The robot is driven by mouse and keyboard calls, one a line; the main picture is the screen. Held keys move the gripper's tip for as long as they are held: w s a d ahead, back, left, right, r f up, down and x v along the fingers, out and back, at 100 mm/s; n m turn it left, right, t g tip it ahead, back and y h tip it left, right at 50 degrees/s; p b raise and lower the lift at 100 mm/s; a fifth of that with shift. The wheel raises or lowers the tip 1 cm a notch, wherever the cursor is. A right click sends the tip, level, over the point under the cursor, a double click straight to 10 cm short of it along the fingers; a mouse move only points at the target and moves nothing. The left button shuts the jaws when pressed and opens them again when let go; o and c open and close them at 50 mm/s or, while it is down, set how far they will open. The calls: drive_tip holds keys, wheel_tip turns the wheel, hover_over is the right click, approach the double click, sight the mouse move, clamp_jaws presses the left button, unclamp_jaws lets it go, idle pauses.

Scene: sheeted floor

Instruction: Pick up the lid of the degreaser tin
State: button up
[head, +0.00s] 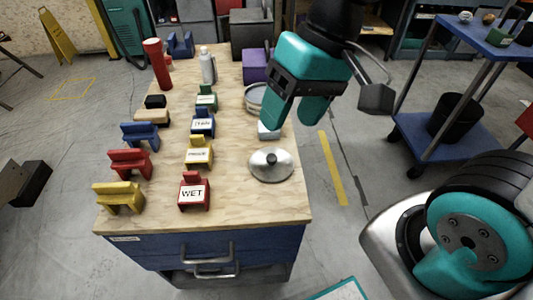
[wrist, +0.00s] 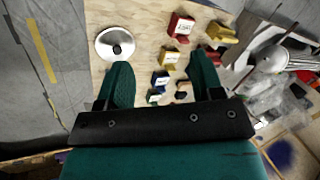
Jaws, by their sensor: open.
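A round silver lid (head: 271,168) with a dark knob lies flat at the front right of the wooden bench top. It also shows at the upper left in the wrist view (wrist: 108,50). My gripper (head: 293,112) is open and empty, in the air above the bench's right side, farther back than the lid. In the wrist view my gripper (wrist: 160,62) has its fingers spread, with the lid outside them to the left. A round metal container (head: 253,102) behind my gripper is partly hidden; I cannot tell whether it is the degreaser tin.
Labelled small holders, including a red one marked WET (head: 194,192), stand left of the lid. A yellow holder (head: 118,198) stands at the front left. A grey bottle (head: 208,66) and a red cylinder (head: 157,64) stand farther back. A blue cart (head: 440,140) is at right.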

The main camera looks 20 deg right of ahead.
drive_tip(key=w+d+f+m, duration=0.4)
drive_tip(key=w+m, duration=0.4)
drive_tip(key=m+b, duration=0.1)
drive_tip(key=m, duration=0.9)
approach(272, 157)
drive_tip(key=f+b, duration=0.1)
drive_tip(key=f+m+b, duration=0.1)
drive_tip(key=f, duration=0.1)
drive_tip(key=shift+w+a+f+y, duration=0.2)
drive_tip(key=shift+a+f+y, duration=0.05)
drive_tip(key=shift+f+y, duration=0.05)
drive_tip(key=x, duration=0.3)
drive_tip(key=b+x, duration=0.1)
drive_tip(key=x, duration=0.1)
drive_tip(key=shift+s+a+f, duration=0.2)
drive_tip(key=shift+a+f, duration=0.1)
drive_tip(key=shift+a, duration=0.05)
drive_tip(key=c, duration=1)
drive_tip(key=shift+r, duration=0.15)
